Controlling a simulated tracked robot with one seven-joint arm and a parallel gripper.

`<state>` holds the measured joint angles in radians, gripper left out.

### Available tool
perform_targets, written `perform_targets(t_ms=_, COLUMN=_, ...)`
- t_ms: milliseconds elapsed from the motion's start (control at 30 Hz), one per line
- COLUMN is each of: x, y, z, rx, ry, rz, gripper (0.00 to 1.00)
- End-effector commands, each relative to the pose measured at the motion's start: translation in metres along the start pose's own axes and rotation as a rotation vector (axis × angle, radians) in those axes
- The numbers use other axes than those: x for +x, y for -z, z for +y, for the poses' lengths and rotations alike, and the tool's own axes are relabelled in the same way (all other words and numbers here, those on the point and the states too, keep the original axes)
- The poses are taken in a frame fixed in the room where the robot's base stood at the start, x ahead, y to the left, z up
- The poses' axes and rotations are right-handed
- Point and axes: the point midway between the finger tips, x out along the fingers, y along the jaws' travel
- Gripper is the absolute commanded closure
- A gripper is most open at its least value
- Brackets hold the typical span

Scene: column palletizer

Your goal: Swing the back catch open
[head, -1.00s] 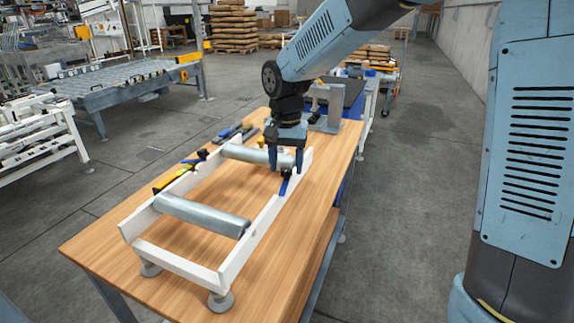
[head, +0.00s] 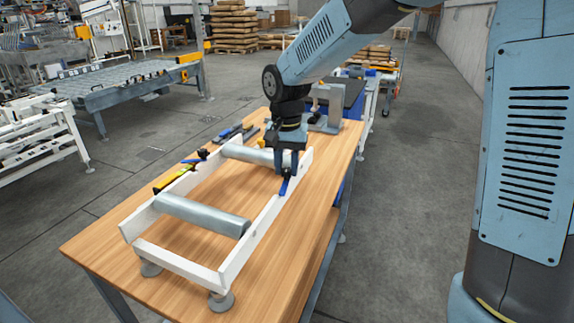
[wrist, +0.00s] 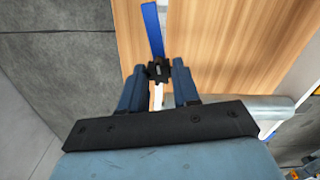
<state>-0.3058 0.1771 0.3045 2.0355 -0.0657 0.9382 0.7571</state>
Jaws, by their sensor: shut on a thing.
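The white frame (head: 258,238) with grey rollers lies on the wooden table. The back catch (head: 284,187) has a blue lever and sits on the frame's right rail. In the wrist view its blue lever (wrist: 153,30) points away from my gripper, and its black pivot part (wrist: 158,71) is between the fingertips. My gripper (head: 286,172) points down over the rail, shut on the catch's black part; it also shows in the wrist view (wrist: 160,72). The fingers hide part of the catch in the head view.
A yellow and black tool (head: 174,179) lies along the left rail. Several tools lie behind the frame, and a grey stand (head: 327,108) is at the table's back. The table's right strip is clear.

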Motion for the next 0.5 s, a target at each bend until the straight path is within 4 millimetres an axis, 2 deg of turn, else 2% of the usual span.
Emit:
perform_targets(t_ms=267, x=-0.0003, y=0.0002, z=-0.0001, rx=-0.026, ry=0.001, rz=0.0, gripper=0.99)
perform_targets(t_ms=500, x=-0.0003, y=0.0002, z=-0.0002, rx=-0.149, ry=0.001, rz=0.0, gripper=0.99)
